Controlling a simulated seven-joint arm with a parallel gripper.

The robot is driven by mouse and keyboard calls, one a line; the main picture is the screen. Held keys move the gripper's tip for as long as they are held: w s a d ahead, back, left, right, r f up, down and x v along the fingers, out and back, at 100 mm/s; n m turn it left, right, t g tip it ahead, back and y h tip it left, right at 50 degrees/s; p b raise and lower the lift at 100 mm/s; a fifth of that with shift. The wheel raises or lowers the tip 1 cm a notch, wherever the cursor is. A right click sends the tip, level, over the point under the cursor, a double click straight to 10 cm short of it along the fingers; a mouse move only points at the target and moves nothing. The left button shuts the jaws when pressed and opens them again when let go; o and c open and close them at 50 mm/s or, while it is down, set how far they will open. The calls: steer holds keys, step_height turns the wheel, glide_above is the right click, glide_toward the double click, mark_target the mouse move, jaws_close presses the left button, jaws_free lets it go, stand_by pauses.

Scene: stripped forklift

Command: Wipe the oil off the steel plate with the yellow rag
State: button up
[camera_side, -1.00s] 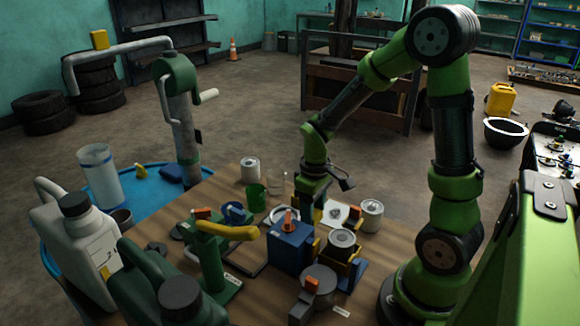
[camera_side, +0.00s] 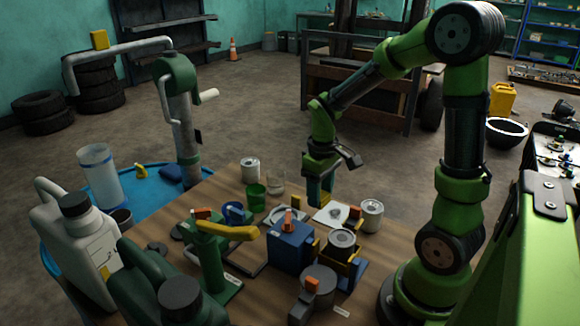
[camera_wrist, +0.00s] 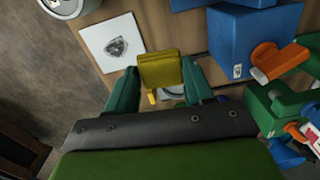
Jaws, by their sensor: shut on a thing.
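The yellow rag (camera_wrist: 160,69) is held between the two green fingers of my gripper (camera_wrist: 160,86), which is shut on it. In the side view the rag (camera_side: 326,196) hangs under my gripper (camera_side: 321,186), above the table. The steel plate (camera_wrist: 96,36) is a pale square lying flat on the wooden table, left of and beyond the rag in the wrist view. A dark grey oil patch (camera_wrist: 117,47) lies near its middle. In the side view the plate (camera_side: 322,216) is just below the rag, and the two appear apart.
A blue box with an orange lever (camera_side: 291,243) stands in front of the plate. A metal can (camera_side: 371,216) is right of it.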

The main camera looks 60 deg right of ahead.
steer(key=s+d+f, duration=0.1)
steer(key=s+d, duration=0.1)
steer(key=d, duration=0.9)
glide_above(341, 207)
steer(key=shift+n, duration=0.4)
steer(key=shift+s+a+f, duration=0.1)
steer(key=shift+f, duration=1.55)
steer(key=shift+a+f, duration=0.1)
steer(key=shift+f, duration=1.55)
steer(key=shift+a+f, duration=0.2)
steer(key=shift+f, duration=0.65)
steer(key=shift+c, duration=0.3)
steer(key=shift+a, duration=3.05)
steer(key=shift+d, duration=3.4)
step_height(341, 207, up, 8)
steer(key=shift+a, duration=0.15)
steer(key=shift+r, duration=0.1)
